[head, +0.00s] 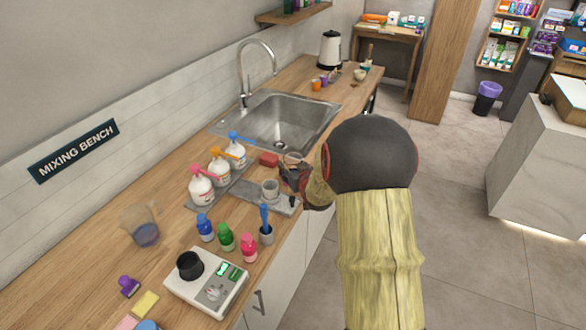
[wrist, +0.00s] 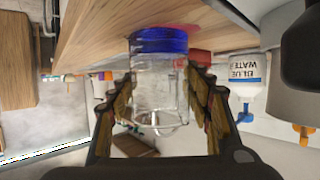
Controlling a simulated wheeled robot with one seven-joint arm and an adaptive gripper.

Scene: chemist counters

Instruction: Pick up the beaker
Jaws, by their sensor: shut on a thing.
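The beaker (wrist: 158,95) is clear glass with a blue band, seemingly liquid, at its base. The wrist view shows it upside down, with its rim lower in the picture. My gripper (wrist: 158,85) is shut on it, one finger on each side of the glass. In the head view my gripper (head: 292,176) is by the front edge of the wooden counter, right of the grey tray, and the beaker (head: 293,158) shows only in part behind the fingers. I cannot tell whether its base is clear of the counter.
A red block (head: 268,159) and a small grey cup (head: 269,188) are close to my gripper. Pump bottles (head: 201,187) stand behind the tray (head: 250,194). The sink (head: 282,122) lies beyond.

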